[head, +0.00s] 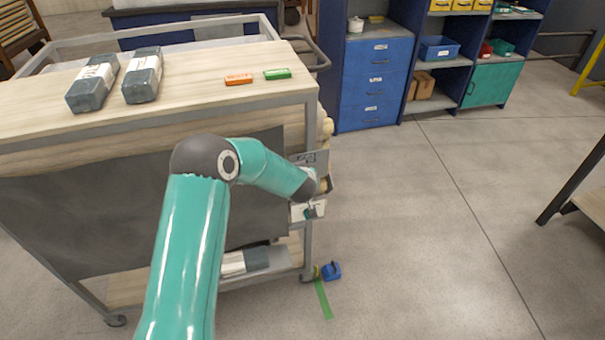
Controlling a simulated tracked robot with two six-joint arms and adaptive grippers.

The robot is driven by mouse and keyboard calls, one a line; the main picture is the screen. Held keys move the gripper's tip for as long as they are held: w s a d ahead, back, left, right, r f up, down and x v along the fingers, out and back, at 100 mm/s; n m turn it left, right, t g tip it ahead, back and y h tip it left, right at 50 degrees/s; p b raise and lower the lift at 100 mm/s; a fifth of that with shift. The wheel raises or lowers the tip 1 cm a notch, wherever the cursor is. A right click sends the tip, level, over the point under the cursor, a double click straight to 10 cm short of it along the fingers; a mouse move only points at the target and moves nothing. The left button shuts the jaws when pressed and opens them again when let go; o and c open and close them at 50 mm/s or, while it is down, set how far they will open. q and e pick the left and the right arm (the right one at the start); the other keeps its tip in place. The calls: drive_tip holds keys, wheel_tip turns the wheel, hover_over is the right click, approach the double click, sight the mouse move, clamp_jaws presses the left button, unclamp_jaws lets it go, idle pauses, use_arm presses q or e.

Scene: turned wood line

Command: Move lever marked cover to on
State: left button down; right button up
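A teal arm, which I take to be my left, reaches in from the lower left to the right end of the cart. Its dark wrist and gripper (314,207) are small and partly hidden there, so I cannot tell whether the fingers are open or shut. A small grey panel or box (309,158) with dark marks is at the cart's right end, just above the wrist. A pale plate (299,212) shows beside the gripper. No lever marked cover can be made out, and its position cannot be read. My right gripper is not in view.
The wheeled cart (200,100) carries two grey blocks with white labels (93,82) (143,75), an orange piece (238,79) and a green piece (277,74). A blue object (331,271) lies by its wheel.

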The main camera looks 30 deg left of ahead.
use_arm(q)
drive_tip(key=shift+w+a+r, duration=0.15)
drive_tip(key=shift+w+r, duration=0.05)
drive_tip(key=shift+r, duration=0.15)
drive_tip(key=c, duration=1)
unclamp_jaws()
drive_tip(key=shift+o, duration=1.1)
drive_tip(key=shift+f, duration=0.1)
drive_tip(key=shift+s+f, duration=0.1)
drive_tip(key=v, duration=1.2)
drive_tip(key=shift+f, duration=0.1)
